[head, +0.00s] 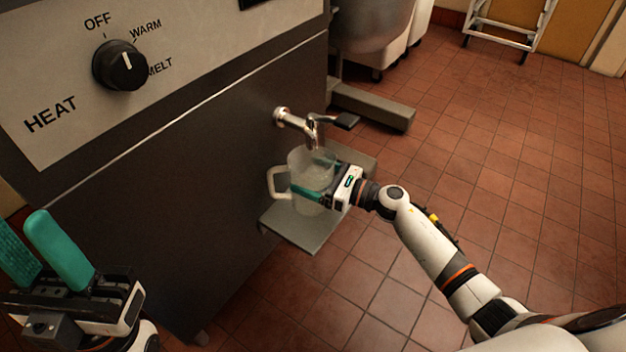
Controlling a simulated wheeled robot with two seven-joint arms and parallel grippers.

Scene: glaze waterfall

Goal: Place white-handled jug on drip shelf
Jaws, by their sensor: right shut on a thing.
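The clear jug with a white handle (277,184) is upright under the metal tap (312,128), over the grey drip shelf (300,232). Its handle points left. My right gripper (312,192) comes in from the right and is shut on the jug's body. The jug's base is low over the shelf; I cannot tell whether it touches. My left gripper (42,250) is at the lower left, away from the jug, with its teal fingers apart and nothing between them.
The machine's dark front (190,170) stands left of the shelf, with a heat dial (120,65) at the top left. A grey metal foot (372,106) lies behind the shelf. A white step ladder (505,25) stands at the back. The tiled floor at right is clear.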

